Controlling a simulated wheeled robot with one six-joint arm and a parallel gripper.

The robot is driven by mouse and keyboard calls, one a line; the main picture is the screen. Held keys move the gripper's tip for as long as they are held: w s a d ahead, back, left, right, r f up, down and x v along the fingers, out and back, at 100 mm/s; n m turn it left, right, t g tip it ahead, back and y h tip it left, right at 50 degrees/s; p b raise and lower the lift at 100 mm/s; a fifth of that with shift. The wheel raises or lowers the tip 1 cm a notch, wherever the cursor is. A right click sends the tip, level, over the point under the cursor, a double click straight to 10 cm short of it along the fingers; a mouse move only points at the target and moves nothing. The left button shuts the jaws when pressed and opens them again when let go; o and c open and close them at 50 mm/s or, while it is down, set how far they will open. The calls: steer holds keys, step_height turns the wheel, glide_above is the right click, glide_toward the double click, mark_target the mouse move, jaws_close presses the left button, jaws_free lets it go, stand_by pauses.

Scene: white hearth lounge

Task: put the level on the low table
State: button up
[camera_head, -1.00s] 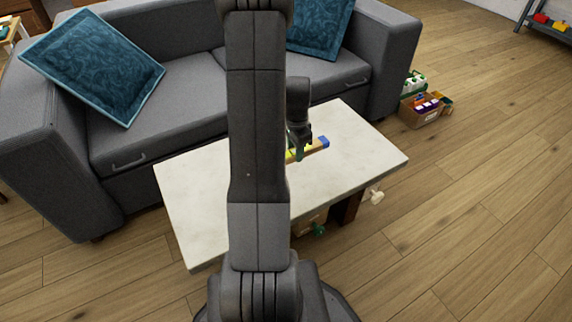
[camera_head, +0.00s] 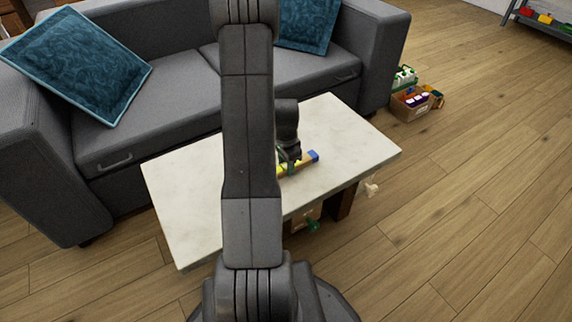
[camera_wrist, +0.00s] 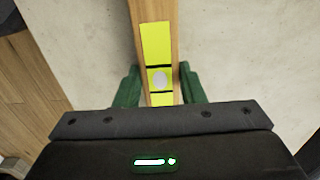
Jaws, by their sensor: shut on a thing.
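The level is a wooden bar with yellow panels and a blue end (camera_head: 314,156). In the wrist view the level (camera_wrist: 155,45) runs up the picture between the two green fingers of my gripper (camera_wrist: 158,92). In the head view my gripper (camera_head: 287,166) is shut on the level, over the low table's pale top. The low table (camera_head: 345,135) has a white stone-like top and dark wooden legs. I cannot tell whether the level touches the top. Its left part is hidden behind my arm.
A grey sofa (camera_head: 180,90) with blue cushions (camera_head: 80,65) stands behind the table. A box of small items (camera_head: 412,103) is on the floor at right. Another box (camera_head: 303,222) sits under the table. The tabletop around the level looks clear.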

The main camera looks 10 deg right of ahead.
steer(key=o, duration=1.1)
step_height(320, 180, up, 12)
steer(key=p, duration=0.3)
steer(key=shift+p, duration=0.4)
